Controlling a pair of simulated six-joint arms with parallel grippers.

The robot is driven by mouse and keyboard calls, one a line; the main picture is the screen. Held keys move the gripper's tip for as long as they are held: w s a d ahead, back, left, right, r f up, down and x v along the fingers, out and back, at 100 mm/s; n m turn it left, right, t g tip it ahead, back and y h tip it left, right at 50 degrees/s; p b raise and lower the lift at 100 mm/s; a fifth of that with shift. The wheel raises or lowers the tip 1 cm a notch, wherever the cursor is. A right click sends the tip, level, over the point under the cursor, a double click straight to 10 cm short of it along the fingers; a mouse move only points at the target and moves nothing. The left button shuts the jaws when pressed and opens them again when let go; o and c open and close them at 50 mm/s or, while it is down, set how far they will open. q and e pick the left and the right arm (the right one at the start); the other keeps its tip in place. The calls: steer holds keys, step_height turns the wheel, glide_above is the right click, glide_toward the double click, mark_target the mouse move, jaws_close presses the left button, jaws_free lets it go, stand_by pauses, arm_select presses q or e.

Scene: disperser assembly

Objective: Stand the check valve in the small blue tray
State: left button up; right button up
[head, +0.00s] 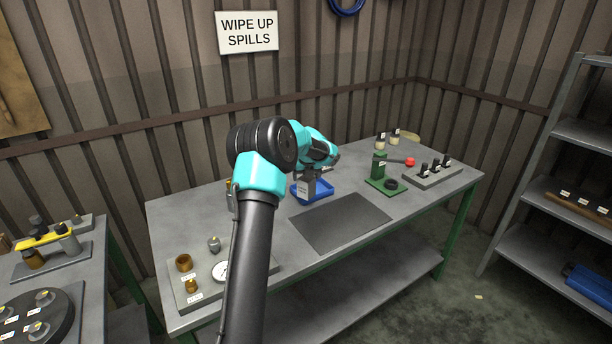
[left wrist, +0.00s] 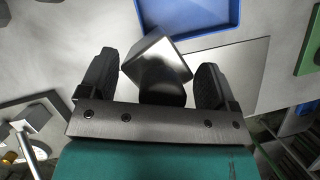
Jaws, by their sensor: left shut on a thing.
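The small blue tray (head: 325,190) lies on the workbench behind the dark mat. In the left wrist view the blue tray (left wrist: 190,12) is at the top edge, beyond the fingertips, and its inside looks empty where it shows. My left gripper (head: 308,181) reaches over the bench at the tray. In its wrist view the left gripper (left wrist: 155,78) is shut on a grey metal piece, which I take for the check valve (left wrist: 158,62). The piece looks tilted in that view. Its lower end is hard to make out. My right gripper is not in view.
A dark mat (head: 341,222) lies in front of the tray. A green press with a red knob (head: 410,162) and a grey rack (head: 433,176) stand to the right. A grey board with brass parts (head: 183,263) is at the front left, partly hidden by my arm.

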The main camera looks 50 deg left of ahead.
arm_select(q)
steer(key=w+a, duration=0.4)
steer(key=a, duration=0.1)
steer(key=shift+w+a+f, duration=0.25)
steer(key=shift+w, duration=0.05)
steer(key=shift+f, duration=1.75)
steer(key=shift+f, duration=0.1)
steer(key=o, duration=1.5)
steer(key=shift+f, duration=0.1)
steer(key=v, duration=1.2)
